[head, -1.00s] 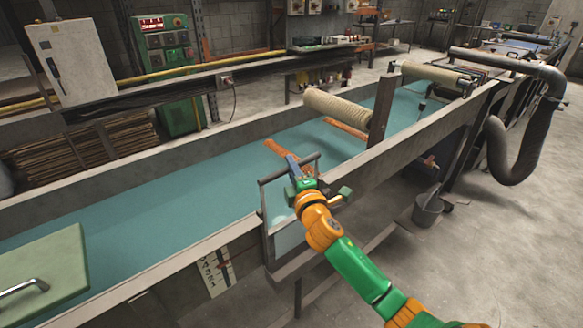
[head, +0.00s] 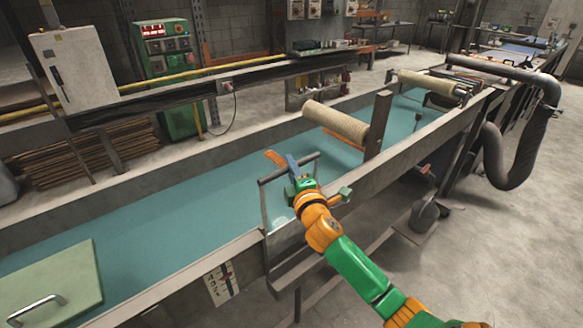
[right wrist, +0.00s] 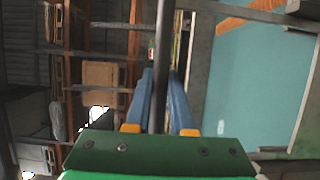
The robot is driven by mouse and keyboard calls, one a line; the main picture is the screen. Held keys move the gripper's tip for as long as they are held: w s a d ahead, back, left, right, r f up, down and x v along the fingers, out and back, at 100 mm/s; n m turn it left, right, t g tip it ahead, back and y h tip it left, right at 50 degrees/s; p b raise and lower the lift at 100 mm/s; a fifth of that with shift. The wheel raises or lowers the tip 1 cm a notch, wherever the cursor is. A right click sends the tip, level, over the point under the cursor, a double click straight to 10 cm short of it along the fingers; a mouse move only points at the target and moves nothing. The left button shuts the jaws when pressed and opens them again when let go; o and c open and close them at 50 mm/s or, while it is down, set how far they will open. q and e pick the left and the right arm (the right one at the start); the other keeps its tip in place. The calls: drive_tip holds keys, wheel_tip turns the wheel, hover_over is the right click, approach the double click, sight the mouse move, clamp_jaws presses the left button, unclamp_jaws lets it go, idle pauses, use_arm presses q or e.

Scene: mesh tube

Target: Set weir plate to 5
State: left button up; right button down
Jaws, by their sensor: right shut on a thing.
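The weir plate's dark bar handle (head: 266,206) stands at the near wall of the long water channel, with a pale plate (head: 284,236) below it. My right gripper (head: 295,172) is at the handle's top bar, its blue fingers shut on it. In the right wrist view the dark bar (right wrist: 161,40) runs between the two fingers (right wrist: 160,92). A white scale (head: 220,284) with dark marks and a red mark is on the channel's outer wall, left of the plate. Its numbers are too small to read. My left gripper is out of view.
Teal water (head: 165,205) fills the channel. A green lid with a metal handle (head: 55,280) lies at the lower left. A beige roller (head: 335,122) and a dark post (head: 379,122) stand beyond my gripper. A grey hose (head: 522,140) hangs at the right.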

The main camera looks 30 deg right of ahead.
drive_tip(key=shift+r, duration=0.45)
drive_tip(key=c, duration=0.8)
unclamp_jaws()
use_arm(q)
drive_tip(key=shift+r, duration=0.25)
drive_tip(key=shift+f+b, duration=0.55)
drive_tip(key=shift+b, duration=0.3)
use_arm(e)
drive_tip(key=v, duration=0.7)
